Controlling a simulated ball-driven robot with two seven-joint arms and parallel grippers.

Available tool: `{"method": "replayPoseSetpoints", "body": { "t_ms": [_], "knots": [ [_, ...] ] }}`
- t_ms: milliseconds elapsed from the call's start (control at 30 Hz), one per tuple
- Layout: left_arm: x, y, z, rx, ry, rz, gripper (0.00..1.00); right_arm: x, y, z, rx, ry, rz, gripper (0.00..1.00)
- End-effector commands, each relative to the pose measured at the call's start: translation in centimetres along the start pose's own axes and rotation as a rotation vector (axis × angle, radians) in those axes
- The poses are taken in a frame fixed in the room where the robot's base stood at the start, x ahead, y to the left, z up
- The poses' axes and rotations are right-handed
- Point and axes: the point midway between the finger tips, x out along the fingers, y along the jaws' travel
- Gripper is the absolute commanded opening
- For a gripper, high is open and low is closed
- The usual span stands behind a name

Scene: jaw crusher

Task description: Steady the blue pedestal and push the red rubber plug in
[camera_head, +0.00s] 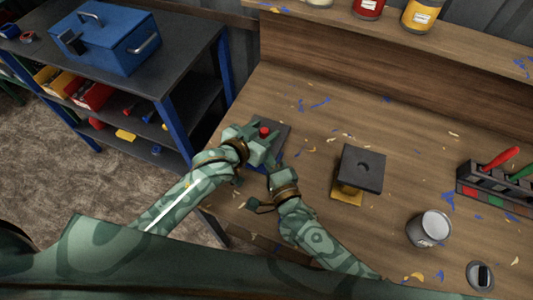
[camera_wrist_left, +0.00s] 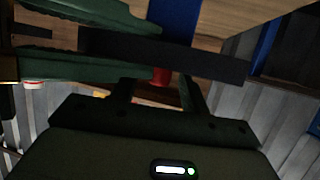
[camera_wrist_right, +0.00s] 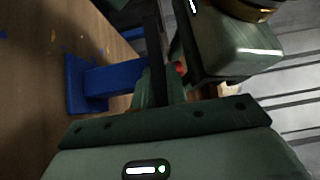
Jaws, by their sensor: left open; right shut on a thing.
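The blue pedestal (camera_wrist_right: 108,80) stands on the bench with a dark square top plate (camera_head: 279,138); its column also shows in the left wrist view (camera_wrist_left: 176,14). The red rubber plug (camera_head: 264,131) sits at the plate's upper face; how deep it sits is unclear. My left gripper (camera_head: 258,136) is over the plate, open. In the left wrist view the plug (camera_wrist_left: 160,76) lies between its two spread fingers, with no clear contact. My right gripper (camera_wrist_right: 162,82) is shut on the plate's near edge; its fingertips are partly hidden by the left gripper.
A yellow pedestal with a dark top (camera_head: 361,166) stands right of my grippers. Farther right are a grey can (camera_head: 429,228) and a tool rack (camera_head: 492,190). A shelf unit with a blue toolbox (camera_head: 108,38) stands left of the bench. Paint flecks litter the bench.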

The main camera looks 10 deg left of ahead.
Motion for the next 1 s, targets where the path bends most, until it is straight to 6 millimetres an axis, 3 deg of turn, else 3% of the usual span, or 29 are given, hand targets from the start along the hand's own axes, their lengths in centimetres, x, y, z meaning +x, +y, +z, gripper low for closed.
{"method": "replayPoseSetpoints", "body": {
  "t_ms": [500, 667, 1000],
  "knots": [
    [-10.3, 0.1, 0.1, -0.002, 0.000, 0.002, 0.46, -0.1, 0.3, -0.1, 0.000, 0.001, 0.007, 0.00],
    [-11.5, 0.1, 0.0, -0.002, 0.003, 0.003, 0.46, -0.1, 0.3, -0.1, 0.000, 0.000, 0.007, 0.00],
    [-11.6, 0.1, -0.1, -0.002, 0.003, 0.003, 0.46, -0.1, 0.3, -0.1, 0.000, 0.000, 0.007, 0.00]
  ]
}}
